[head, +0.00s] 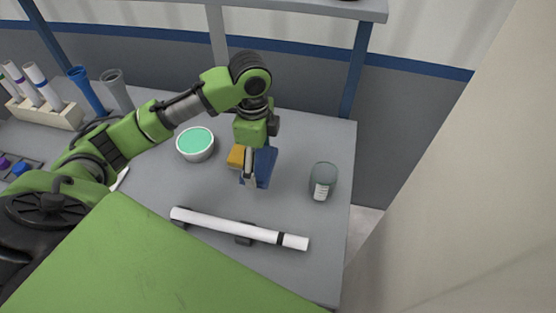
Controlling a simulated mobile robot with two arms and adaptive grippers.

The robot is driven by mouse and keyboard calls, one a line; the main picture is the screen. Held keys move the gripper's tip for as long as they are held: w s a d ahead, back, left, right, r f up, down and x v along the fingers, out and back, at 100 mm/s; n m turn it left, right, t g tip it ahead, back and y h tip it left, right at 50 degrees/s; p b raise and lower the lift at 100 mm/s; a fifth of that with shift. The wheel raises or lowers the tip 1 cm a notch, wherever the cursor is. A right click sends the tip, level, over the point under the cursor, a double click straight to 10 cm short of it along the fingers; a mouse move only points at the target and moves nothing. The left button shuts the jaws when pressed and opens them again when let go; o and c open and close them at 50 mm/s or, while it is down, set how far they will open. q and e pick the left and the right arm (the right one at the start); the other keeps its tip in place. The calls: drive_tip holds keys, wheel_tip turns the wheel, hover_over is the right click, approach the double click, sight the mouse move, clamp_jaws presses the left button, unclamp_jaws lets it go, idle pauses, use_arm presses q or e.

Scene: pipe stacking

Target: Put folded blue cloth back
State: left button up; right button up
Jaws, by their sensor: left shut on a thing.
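The folded blue cloth (265,167) hangs from my left gripper (252,165), which points down over the grey table. The gripper is shut on the cloth. I cannot tell whether the cloth's lower edge touches the table. A yellow-orange block (236,156) shows just left of the gripper, partly hidden behind it. My right gripper does not show in the head view.
A white bowl with green contents (195,143) stands to the left, a labelled glass jar (322,182) to the right. A white pipe (235,228) lies in front on dark supports. A tube rack (45,114) is at far left. The table's right edge is near the jar.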

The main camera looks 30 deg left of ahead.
sight(271, 150)
use_arm(q)
drive_tip(key=w+f, duration=0.1)
drive_tip(key=w, duration=0.3)
drive_tip(key=w+f+p, duration=0.1)
drive_tip(key=w, duration=0.1)
drive_tip(key=shift+w+f, duration=0.1)
drive_tip(key=shift+f, duration=0.2)
drive_tip(key=w+f, duration=0.4)
drive_tip(key=f, duration=0.1)
drive_tip(key=shift+f, duration=0.15)
drive_tip(key=shift+w+f, duration=0.2)
drive_tip(key=shift+f, duration=0.05)
drive_tip(key=shift+f+p, duration=0.35)
drive_tip(key=shift+f, duration=1.25)
drive_tip(key=shift+f, duration=0.1)
drive_tip(key=shift+f, duration=0.1)
drive_tip(key=o, duration=1)
